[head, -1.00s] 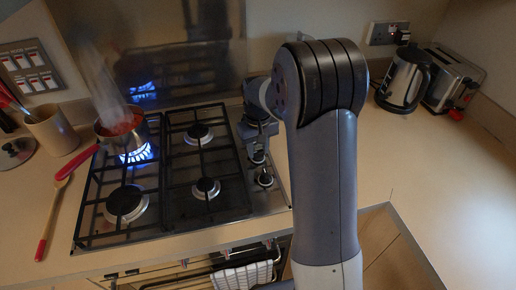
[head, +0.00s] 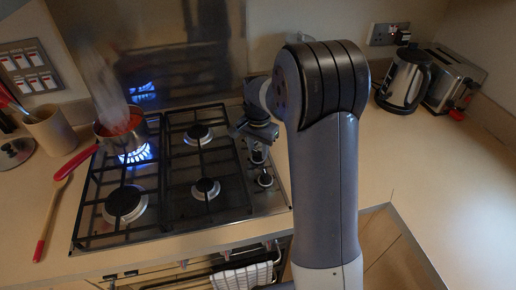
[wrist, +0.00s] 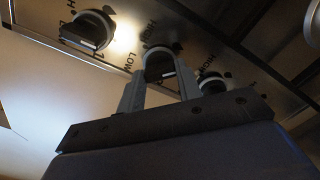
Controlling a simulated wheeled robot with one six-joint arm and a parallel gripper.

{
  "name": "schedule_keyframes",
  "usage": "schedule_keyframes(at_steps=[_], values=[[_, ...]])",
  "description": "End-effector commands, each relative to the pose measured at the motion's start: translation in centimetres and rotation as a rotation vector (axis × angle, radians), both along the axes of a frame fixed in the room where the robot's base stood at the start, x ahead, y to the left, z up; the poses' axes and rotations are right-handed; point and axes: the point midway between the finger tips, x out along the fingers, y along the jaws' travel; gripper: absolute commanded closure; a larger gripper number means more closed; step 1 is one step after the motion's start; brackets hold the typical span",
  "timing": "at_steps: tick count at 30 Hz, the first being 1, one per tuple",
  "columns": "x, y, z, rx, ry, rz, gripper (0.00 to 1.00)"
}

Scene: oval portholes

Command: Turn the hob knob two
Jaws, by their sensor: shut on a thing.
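The hob (head: 225,213) has a column of dark knobs along its right edge. My gripper (wrist: 161,80) is over this column and shut on a knob (wrist: 158,60), with one finger on each side of it. HIGH and LOW marks show around the knob. One knob (wrist: 90,30) shows to its left in the wrist view and another (wrist: 212,83) to its right, partly hidden by a finger. In the head view my gripper (head: 257,133) hides the held knob. Two free knobs, the nearer one (head: 265,180) and one behind it (head: 257,157), show in front of it.
A pan (head: 120,134) with red contents and a red handle steams over a lit blue flame at the rear left burner. A wooden spoon (head: 50,220) and a utensil pot (head: 52,132) are left of the hob. A kettle (head: 404,80) and toaster (head: 455,80) stand back right. The right worktop is clear.

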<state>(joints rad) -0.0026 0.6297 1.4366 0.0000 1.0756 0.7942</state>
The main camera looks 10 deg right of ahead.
Motion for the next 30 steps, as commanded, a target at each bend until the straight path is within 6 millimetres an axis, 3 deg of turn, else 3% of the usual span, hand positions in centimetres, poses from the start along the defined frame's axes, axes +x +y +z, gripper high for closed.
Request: schedule_keyframes(at_steps=[18, 30], values=[[0.01, 0.01, 0.01, 0.0, 0.0, -0.557, 0.9], [0.01, 0.0, 0.02, 0.0, -0.001, -0.758, 0.9]])
